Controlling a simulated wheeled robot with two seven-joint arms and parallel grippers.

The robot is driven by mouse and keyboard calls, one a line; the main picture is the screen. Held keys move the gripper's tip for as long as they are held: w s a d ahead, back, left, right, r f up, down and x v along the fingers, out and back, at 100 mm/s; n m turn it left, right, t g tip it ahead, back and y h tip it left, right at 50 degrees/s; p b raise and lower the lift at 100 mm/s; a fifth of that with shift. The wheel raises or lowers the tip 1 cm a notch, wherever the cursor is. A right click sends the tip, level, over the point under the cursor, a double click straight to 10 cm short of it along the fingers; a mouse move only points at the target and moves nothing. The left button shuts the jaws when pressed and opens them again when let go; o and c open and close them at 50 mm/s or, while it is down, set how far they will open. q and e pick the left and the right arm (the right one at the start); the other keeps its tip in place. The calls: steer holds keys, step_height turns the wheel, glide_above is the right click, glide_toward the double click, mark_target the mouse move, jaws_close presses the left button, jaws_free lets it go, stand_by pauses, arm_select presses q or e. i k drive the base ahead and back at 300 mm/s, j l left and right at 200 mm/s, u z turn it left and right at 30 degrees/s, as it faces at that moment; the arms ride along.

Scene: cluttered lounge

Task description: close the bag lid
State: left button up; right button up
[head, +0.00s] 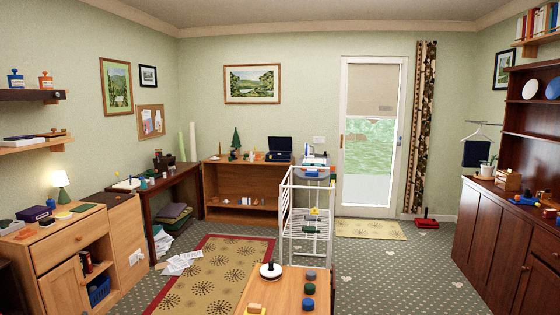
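A small dark case with its lid raised (279,148) stands on the right part of the low wooden shelf unit at the back wall. It may be the bag, but it is too small in view to be sure. Its lid stands up towards the wall. Neither of my grippers shows in the head view.
A wooden table (270,291) in front holds a white ring stacker (270,271) and several coloured pieces. A white wire rack (309,226) stands behind it. A patterned rug (212,272) with papers (181,262) lies left. A dark cabinet (500,225) lines the right.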

mark_target(275, 142)
steer(key=i+j+u, duration=0.25)
steer(key=u, duration=0.15)
steer(key=i+j+u, duration=0.3)
steer(key=u, duration=0.15)
steer(key=i+j+u, duration=0.55)
steer(key=i+u, duration=0.6)
steer(key=i+z, duration=0.65)
steer(key=i+j+z, duration=0.2)
steer(key=i+z, duration=0.15)
steer(key=i+l+z, duration=0.2)
steer(key=i+z, duration=0.15)
steer(key=i, duration=0.2)
steer(key=i+z, duration=0.35)
steer(key=i, duration=0.25)
steer(key=i+z, duration=0.4)
steer(key=i, duration=0.2)
steer(key=i+j, duration=0.1)
steer(key=i, duration=2.55)
steer(key=i+z, duration=0.2)
steer(key=i, duration=0.4)
steer(key=i+z, duration=0.15)
steer(key=i, duration=0.45)
steer(key=i+j+z, duration=0.2)
steer(key=i, duration=0.4)
steer(key=i+j+z, duration=0.2)
steer(key=i, duration=0.4)
